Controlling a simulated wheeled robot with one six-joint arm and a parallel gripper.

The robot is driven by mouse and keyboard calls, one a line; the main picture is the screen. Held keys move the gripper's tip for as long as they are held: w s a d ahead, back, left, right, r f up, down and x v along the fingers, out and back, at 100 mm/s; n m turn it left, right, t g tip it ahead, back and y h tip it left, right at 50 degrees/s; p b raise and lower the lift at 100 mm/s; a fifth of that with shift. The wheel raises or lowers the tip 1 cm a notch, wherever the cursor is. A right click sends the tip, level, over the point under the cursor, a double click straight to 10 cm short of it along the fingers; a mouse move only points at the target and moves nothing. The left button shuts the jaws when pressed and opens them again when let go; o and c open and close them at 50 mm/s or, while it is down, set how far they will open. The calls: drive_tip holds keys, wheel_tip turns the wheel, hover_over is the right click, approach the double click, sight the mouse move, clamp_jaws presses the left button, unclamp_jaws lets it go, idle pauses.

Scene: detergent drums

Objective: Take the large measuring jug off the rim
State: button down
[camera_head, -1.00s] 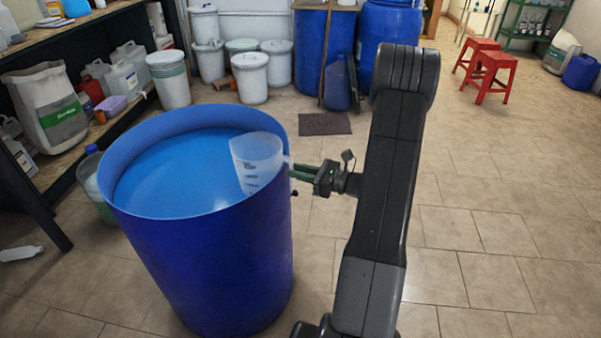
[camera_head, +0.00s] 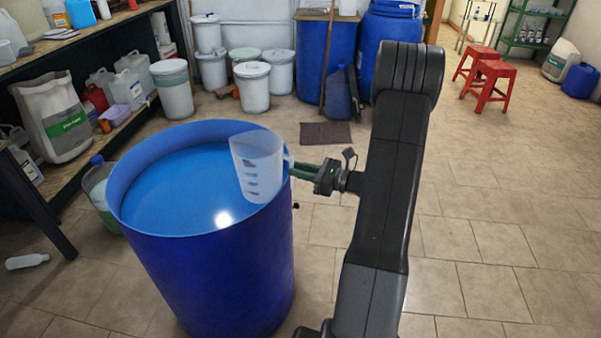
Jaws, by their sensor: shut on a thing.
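The large measuring jug (camera_head: 258,168) is translucent white with dark graduation marks. It is at the right side of the open blue drum (camera_head: 215,275), its body on the inner side of the rim and above the blue liquid (camera_head: 170,190). It looks slightly tilted. My gripper (camera_head: 302,166) comes in from the right with green fingers, shut on the jug's handle side at the rim. The fingertips and most of the handle are hidden by the jug and too small to make out. I cannot tell whether the jug still touches the rim.
A shelf (camera_head: 100,140) with jugs and containers stands at the left. White buckets (camera_head: 252,85) and blue drums (camera_head: 325,60) stand at the back. A dark mat (camera_head: 325,134) lies behind the drum. Red stools (camera_head: 490,85) stand far right. The tiled floor at right is clear.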

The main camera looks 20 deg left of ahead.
wheel_tip(320, 180, up, 7)
drive_tip(key=p, duration=0.4)
drive_tip(key=shift+r+p, duration=0.2)
drive_tip(key=shift+p, duration=0.15)
drive_tip(key=shift+r, duration=0.1)
wheel_tip(320, 180, up, 5)
drive_tip(key=p, duration=0.3)
drive_tip(key=shift+p, duration=0.4)
drive_tip(key=shift+w+d, duration=0.1)
